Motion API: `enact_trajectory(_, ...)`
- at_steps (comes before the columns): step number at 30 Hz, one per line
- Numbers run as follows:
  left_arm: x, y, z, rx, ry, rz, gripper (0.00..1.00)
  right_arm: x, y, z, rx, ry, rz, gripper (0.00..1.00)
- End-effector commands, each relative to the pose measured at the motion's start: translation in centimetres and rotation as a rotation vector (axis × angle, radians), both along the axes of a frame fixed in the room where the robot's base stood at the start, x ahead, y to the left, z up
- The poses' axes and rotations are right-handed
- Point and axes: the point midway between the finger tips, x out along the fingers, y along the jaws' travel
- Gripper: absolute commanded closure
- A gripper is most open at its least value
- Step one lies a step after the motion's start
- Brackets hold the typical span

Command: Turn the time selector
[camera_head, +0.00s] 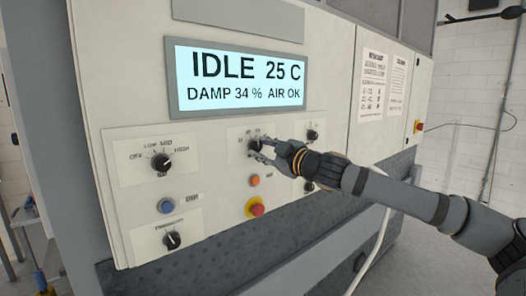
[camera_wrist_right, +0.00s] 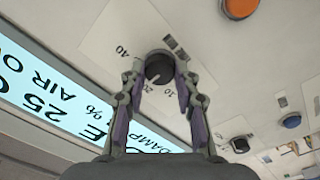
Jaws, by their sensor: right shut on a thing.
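The time selector is a round black knob (camera_head: 254,145) on a white plate in the middle of the machine's panel. In the right wrist view the knob (camera_wrist_right: 158,67) sits between the two fingers, with 40, 20 and 10 printed around it. My right gripper (camera_head: 265,149) reaches in from the right and is shut on the knob. In the wrist view its fingers (camera_wrist_right: 158,80) flank the knob on both sides. The knob's exact pointer setting is hard to read. My left gripper is out of view.
Left of the selector is an OFF-LOW-MID-HIGH knob (camera_head: 161,161), with a blue START button (camera_head: 166,205) below it. Under the selector are an orange button (camera_head: 254,180) and a red stop button (camera_head: 256,208). A lit display (camera_head: 240,80) above reads IDLE 25 C.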

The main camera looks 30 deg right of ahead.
Motion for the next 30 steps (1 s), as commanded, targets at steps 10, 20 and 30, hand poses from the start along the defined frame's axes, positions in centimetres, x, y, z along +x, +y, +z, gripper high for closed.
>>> enact_trajectory(10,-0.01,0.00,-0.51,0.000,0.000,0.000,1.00,-0.01,-0.01,-0.02,-0.232,-0.018,0.000,1.00)
enact_trajectory(20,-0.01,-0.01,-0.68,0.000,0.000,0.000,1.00,0.00,0.00,0.01,-0.329,-0.026,0.001,1.00)
enact_trajectory(30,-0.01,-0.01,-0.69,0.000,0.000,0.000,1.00,0.00,0.01,0.02,-0.341,-0.027,0.002,1.00)
